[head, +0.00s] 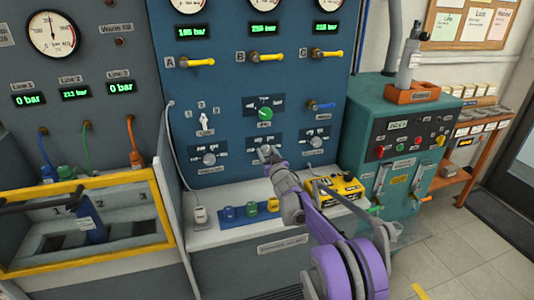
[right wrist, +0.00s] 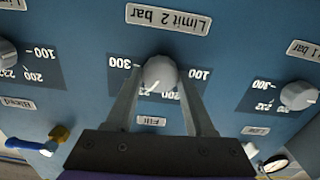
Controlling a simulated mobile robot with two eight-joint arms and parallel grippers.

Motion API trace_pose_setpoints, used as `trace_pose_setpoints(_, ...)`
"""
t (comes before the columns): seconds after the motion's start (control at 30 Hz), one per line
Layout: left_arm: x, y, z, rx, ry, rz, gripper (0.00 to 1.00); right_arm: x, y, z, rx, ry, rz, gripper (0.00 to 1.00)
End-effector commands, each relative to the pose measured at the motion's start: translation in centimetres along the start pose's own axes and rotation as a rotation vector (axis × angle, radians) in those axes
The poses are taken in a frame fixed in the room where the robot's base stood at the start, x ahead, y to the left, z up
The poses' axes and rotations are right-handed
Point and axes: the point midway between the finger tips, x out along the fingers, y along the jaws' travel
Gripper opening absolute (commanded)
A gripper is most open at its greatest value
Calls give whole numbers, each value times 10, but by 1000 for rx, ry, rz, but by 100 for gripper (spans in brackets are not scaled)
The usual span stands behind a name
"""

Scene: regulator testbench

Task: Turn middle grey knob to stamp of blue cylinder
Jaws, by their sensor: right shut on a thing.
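A blue cylinder (head: 90,225) with a pale label stands tilted behind the yellow frame at the left; the label is too small to read. My left gripper is not in view.
Grey knobs flank the middle one, at left (head: 209,158) and right (head: 316,142). A green knob (head: 265,114) and yellow levers (head: 268,57) are above. Several small caps stand on the ledge (head: 215,225) below. A yellow frame (head: 90,262) is at the left, a teal cabinet (head: 372,108) at the right.

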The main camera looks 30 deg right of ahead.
Motion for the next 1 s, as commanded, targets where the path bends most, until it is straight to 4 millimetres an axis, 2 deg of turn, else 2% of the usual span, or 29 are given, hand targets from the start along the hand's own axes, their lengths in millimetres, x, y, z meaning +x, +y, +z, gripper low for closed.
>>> trace_pose_setpoints(0.2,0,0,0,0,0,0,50,0,0,1,-1,-1,0,0)
trace_pose_setpoints(0.23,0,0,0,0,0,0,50,0,0,1,-1,-1,0,57)
trace_pose_setpoints(0.37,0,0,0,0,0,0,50,0,0,1,-1,-1,0,81)
trace_pose_setpoints(0.4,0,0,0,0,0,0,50,0,0,0,-1,-1,0,84)
trace_pose_setpoints(0.77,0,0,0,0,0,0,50,-6,0,0,-2,0,0,84)
trace_pose_setpoints(0.87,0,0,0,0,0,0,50,-20,0,0,-3,-1,1,84)
trace_pose_setpoints(1.0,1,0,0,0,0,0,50,-49,1,0,-2,-1,1,84)
